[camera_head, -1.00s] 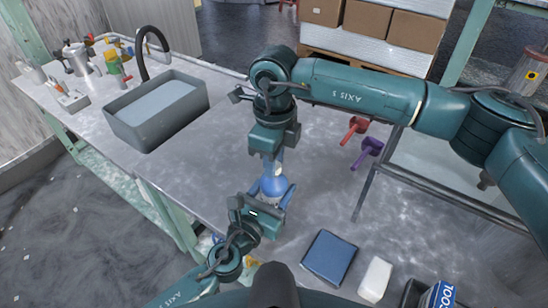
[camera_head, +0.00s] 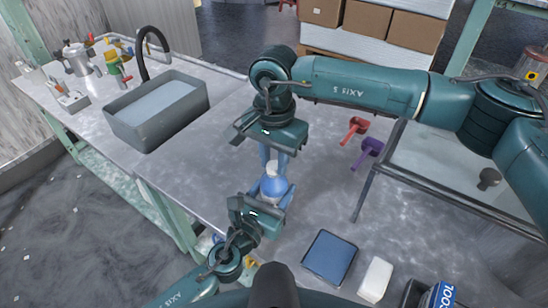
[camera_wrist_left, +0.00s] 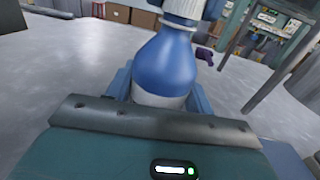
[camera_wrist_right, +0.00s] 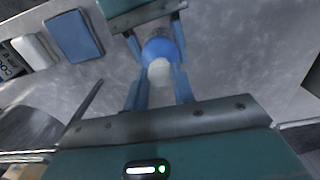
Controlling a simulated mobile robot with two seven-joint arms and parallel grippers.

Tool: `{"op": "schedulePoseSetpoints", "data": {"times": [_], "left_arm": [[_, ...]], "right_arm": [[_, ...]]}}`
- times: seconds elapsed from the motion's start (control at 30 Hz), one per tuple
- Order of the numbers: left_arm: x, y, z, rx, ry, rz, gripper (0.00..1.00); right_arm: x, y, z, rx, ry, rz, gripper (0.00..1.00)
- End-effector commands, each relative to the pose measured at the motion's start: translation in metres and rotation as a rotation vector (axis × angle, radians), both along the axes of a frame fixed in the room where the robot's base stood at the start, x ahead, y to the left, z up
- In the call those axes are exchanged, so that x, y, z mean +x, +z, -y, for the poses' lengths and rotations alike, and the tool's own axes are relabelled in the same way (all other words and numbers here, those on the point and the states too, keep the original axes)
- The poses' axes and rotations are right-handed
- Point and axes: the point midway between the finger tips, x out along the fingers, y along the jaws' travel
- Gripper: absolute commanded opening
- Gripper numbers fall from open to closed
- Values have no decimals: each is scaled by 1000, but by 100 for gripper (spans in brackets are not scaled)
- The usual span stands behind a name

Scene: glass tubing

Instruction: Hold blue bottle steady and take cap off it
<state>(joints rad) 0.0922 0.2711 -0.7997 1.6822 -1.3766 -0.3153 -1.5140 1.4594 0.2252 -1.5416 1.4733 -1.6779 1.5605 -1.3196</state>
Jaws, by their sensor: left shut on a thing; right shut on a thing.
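The blue bottle (camera_head: 273,187) stands upright on the worktop; it also shows in the left wrist view (camera_wrist_left: 165,68). Its white ribbed cap (camera_wrist_left: 184,9) sits at the top of the neck. My left gripper (camera_head: 272,196) is shut around the bottle's body from the near side. My right gripper (camera_head: 272,166) reaches in from above and behind, its blue fingers on either side of the cap. In the right wrist view the cap (camera_wrist_right: 159,72) lies between the fingertips. I cannot tell whether the cap is loose on the neck.
A red tool (camera_head: 354,129) and a purple tool (camera_head: 369,152) lie to the right. A blue pad (camera_head: 329,257) and a white block (camera_head: 375,279) lie nearer. A grey sink (camera_head: 156,108) is at the left. The worktop left of the bottle is clear.

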Motion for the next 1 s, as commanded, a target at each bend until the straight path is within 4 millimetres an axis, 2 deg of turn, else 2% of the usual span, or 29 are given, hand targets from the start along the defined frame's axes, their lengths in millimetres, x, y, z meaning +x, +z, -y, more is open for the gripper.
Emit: {"op": "schedulePoseSetpoints", "data": {"times": [0.4, 1.0], "left_arm": [[0, -1, 0, 1, -1, -2, 0], [0, -1, 0, 1, -1, -2, 0]], "right_arm": [[0, 1, 0, -1, -2, 1, 0], [0, 21, 0, 0, -3, 1, 0]]}}
